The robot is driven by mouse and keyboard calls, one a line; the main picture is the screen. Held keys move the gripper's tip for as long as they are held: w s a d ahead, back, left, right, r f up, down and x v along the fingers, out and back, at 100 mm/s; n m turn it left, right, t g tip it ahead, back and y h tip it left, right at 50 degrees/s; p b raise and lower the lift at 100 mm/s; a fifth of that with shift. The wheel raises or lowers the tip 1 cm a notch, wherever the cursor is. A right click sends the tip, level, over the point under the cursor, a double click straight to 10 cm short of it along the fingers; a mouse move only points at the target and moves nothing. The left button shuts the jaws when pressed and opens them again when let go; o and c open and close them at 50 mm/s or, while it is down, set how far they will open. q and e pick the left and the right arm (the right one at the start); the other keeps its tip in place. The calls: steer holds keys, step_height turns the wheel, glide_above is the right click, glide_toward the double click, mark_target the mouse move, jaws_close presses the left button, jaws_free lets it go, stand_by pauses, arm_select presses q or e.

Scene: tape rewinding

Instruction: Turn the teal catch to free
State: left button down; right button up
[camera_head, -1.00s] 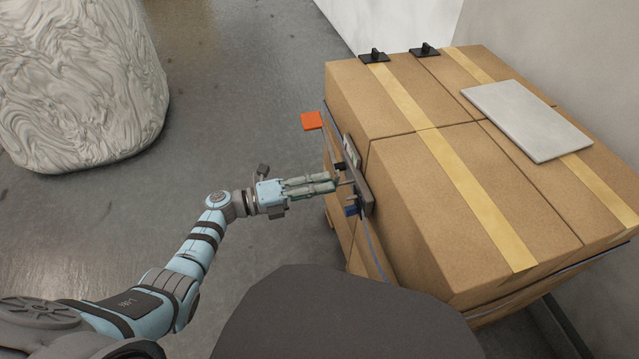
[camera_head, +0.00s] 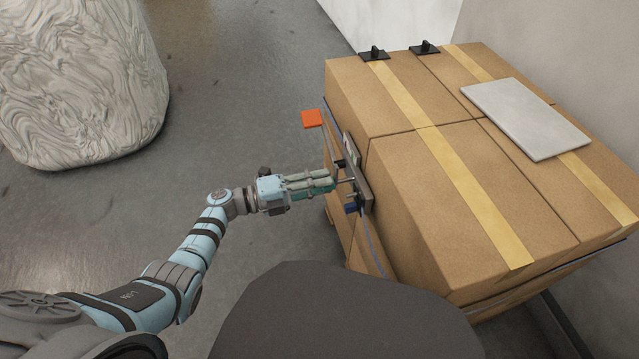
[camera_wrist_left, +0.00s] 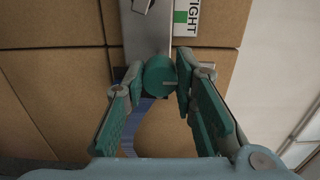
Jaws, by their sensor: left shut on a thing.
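The teal catch is a round knob (camera_wrist_left: 160,76) on a grey metal plate (camera_wrist_left: 146,30) fixed to the side of the boxes. My left gripper (camera_head: 335,181) reaches the plate from the left. In the left wrist view its two fingertips (camera_wrist_left: 158,82) are closed on either side of the knob, one at its left edge and one at its right. A thin light line runs on the knob's face toward the right finger. In the head view the fingers hide most of the knob. My right gripper is not in view.
Taped cardboard boxes (camera_head: 460,200) fill the right side, with a grey panel (camera_head: 527,119) on top. An orange tag (camera_head: 312,119) sticks out beyond the gripper. A blue part (camera_head: 351,208) sits beside the plate. A green-and-white label (camera_wrist_left: 187,18) ends in "IGHT".

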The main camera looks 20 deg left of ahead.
arm_select(q)
steer(key=c, duration=1.3)
jaws_free()
steer(key=v, duration=1.2)
steer(key=shift+s, duration=0.1)
